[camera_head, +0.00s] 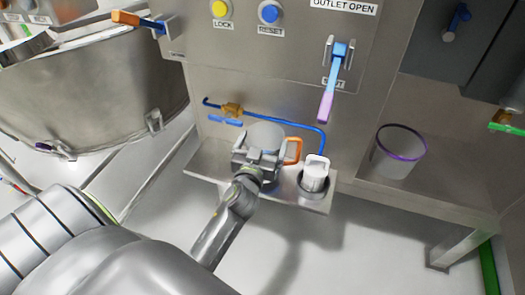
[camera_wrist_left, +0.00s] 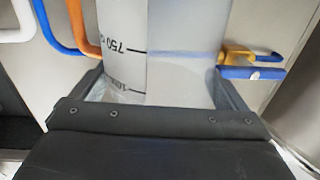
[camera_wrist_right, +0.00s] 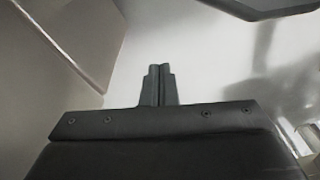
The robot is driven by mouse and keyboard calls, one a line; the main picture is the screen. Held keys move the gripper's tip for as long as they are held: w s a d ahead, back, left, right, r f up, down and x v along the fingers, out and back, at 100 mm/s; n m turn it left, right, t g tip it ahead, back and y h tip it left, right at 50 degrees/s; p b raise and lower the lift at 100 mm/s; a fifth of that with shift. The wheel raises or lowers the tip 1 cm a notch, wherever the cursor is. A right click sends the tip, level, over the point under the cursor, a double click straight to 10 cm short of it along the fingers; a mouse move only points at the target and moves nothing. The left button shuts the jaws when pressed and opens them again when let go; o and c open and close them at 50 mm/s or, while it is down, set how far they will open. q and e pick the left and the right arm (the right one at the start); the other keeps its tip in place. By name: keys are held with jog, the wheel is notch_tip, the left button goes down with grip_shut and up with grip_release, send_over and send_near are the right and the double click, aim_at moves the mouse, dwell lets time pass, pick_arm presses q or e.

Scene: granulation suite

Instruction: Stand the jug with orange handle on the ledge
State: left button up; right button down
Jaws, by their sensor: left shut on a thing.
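The jug with orange handle (camera_head: 266,133) is a pale, clear vessel over the left half of the steel ledge (camera_head: 207,162). Its orange handle points right in the head view. My left gripper (camera_head: 257,160) is shut around the jug's body from the front. In the left wrist view the jug (camera_wrist_left: 180,55) stands upright between the fingers, with a 750 mark showing. Its base is hidden by the gripper, so I cannot tell whether it touches the ledge. My right gripper (camera_wrist_right: 157,85) shows only in its wrist view, with its fingers together and empty.
A white-handled jug (camera_head: 314,174) stands at the ledge's right, close to the orange handle. A blue pipe (camera_head: 285,120) with a brass valve (camera_head: 232,109) runs behind. A blue-pink lever (camera_head: 332,85) hangs above. A purple-rimmed container (camera_head: 397,155) sits on the right shelf.

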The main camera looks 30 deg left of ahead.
pick_arm(q)
notch_tip(320, 180, down, 2)
jog(key=shift+f+b, duration=0.1)
jog(key=shift+b, duration=0.2)
pick_arm(e)
jog(key=shift+w+a+r+t, duration=0.2)
jog(key=shift+w+r+t, duration=0.15)
jog(key=shift+r, duration=0.15)
pick_arm(q)
jog(key=o, duration=1.4)
jog(key=shift+f, duration=0.1)
jog(key=shift+c, duration=0.2)
pick_arm(e)
jog(key=shift+r, duration=0.15)
